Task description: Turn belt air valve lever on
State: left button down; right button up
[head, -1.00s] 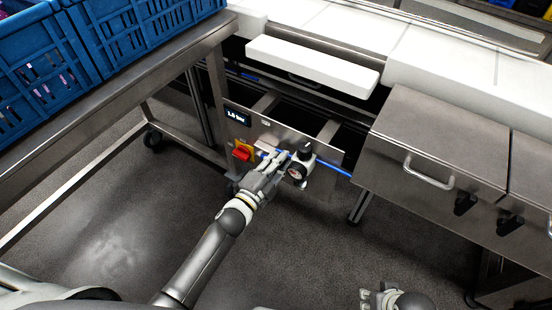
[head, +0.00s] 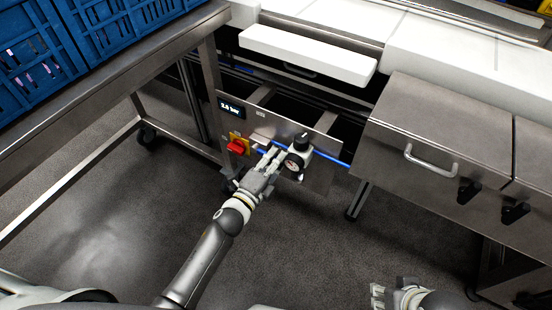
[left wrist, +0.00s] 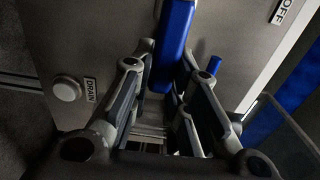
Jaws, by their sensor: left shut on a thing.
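A blue lever (left wrist: 174,48) stands between the fingertips of my left gripper (left wrist: 167,62) in the left wrist view. The gripper is shut on it. In the head view my left gripper (head: 268,160) reaches the steel valve panel (head: 320,178), between a red knob and a round gauge; its fingers mostly hide the lever there. A small dark display (head: 231,108) at the panel's upper left shows a bar reading. An OFF label (left wrist: 283,11) lies at the upper right of the wrist view. My right gripper (head: 388,296) is at the bottom edge; its opening is unclear.
The red knob (head: 237,147) is left of my fingers; the regulator gauge (head: 293,163) is close on their right. A DRAIN label (left wrist: 90,90) sits beside a round button (left wrist: 67,89). A steel cabinet (head: 440,130) stands right, blue crates (head: 120,35) upper left.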

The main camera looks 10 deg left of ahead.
pick_arm(q)
jog(key=c, duration=1.4)
grip_release()
jog(key=shift+o, duration=0.2)
jog(key=shift+s, duration=0.1)
jog(key=v, duration=1.1)
jog(key=shift+s+a, duration=0.15)
jog(key=shift+s, duration=0.25)
jog(key=shift+a, duration=0.1)
